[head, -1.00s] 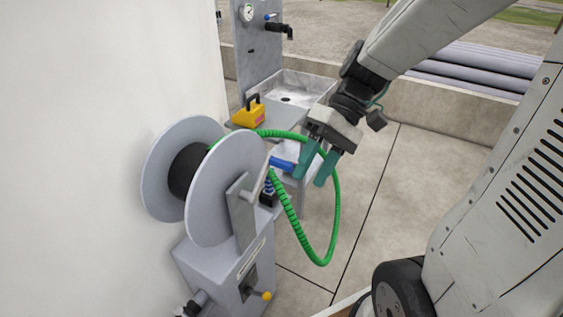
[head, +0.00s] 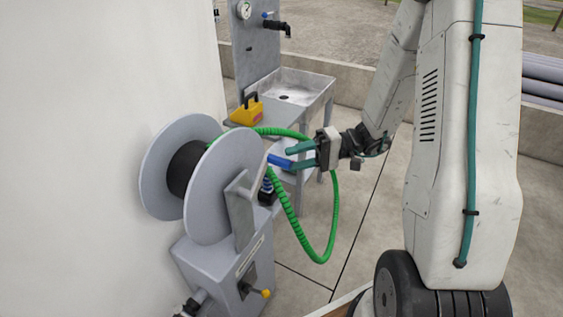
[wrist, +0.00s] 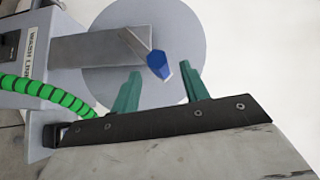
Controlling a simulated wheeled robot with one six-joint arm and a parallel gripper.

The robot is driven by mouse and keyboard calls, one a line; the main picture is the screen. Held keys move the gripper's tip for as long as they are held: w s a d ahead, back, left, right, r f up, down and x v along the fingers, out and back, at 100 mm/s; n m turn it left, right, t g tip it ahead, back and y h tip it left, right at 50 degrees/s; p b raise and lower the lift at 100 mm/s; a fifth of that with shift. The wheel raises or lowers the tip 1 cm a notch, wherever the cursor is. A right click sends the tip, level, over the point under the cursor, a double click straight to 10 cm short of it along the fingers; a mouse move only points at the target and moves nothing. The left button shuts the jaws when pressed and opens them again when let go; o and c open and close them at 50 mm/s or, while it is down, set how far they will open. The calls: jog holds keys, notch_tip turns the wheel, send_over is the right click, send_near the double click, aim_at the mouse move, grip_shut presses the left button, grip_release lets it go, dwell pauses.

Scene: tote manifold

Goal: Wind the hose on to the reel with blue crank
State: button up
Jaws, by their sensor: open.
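The grey reel (head: 222,185) with a dark drum stands on a grey cabinet by the white wall. Its crank arm (head: 238,205) ends in a blue crank handle (head: 280,161). The green hose (head: 333,215) hangs in a big loop to the right of the reel, and little of it shows at the drum. My gripper (head: 291,158) is open, with its teal fingers pointing left at the blue handle. In the wrist view the blue handle (wrist: 159,65) appears end-on, beyond and between the fingertips (wrist: 161,74). I cannot tell whether the fingers touch it.
A yellow box with a dark handle (head: 246,112) sits on a shelf by the metal sink (head: 297,88). A panel with a gauge and tap (head: 257,45) stands behind. A yellow knob (head: 266,293) sticks out of the reel cabinet (head: 225,270).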

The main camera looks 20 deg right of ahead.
aim_at(282, 162)
jog(key=shift+w+a+f, duration=0.15)
jog(key=shift+a, duration=0.9)
jog(key=shift+w+a+f, duration=0.1)
jog(key=shift+w+a, duration=0.05)
jog(key=shift+a, duration=0.9)
grip_shut()
jog(key=shift+d, duration=0.1)
jog(key=shift+w+f, duration=0.1)
